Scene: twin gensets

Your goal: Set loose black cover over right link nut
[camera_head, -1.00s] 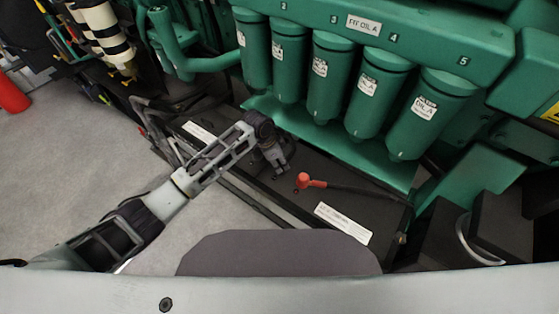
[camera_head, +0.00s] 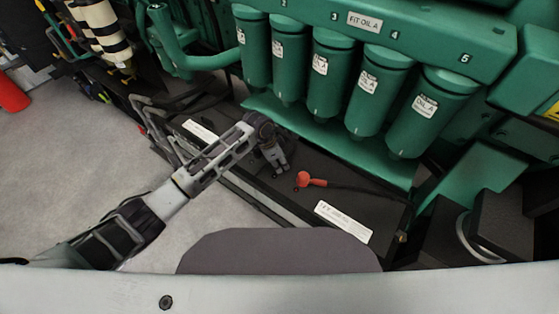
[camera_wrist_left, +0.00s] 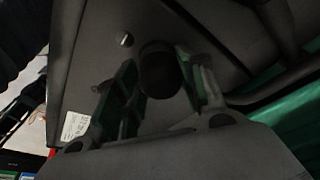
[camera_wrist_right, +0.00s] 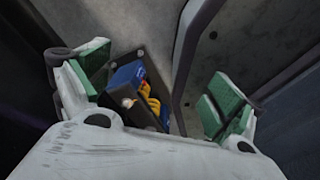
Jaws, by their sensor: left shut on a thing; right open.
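My left gripper (camera_head: 279,169) is low over the black battery tray top (camera_head: 262,192), below the green filters. In the left wrist view its fingers (camera_wrist_left: 160,85) are shut on the black cover (camera_wrist_left: 158,70), a dark round piece. A small bright metal stud or nut (camera_wrist_left: 126,40) stands on the dark surface beyond the cover, up and left, apart from it; I cannot tell which link it belongs to. In the head view the held cover is too small and dark to make out. My right gripper (camera_wrist_right: 158,105) is open and empty in its wrist view.
A red terminal cap (camera_head: 312,181) with a dark cable lies right of my left gripper. White labels (camera_head: 343,220) are on the black top. Green filters (camera_head: 330,75) hang close above. A dark box with blue and yellow items (camera_wrist_right: 140,95) shows beyond my right fingers.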

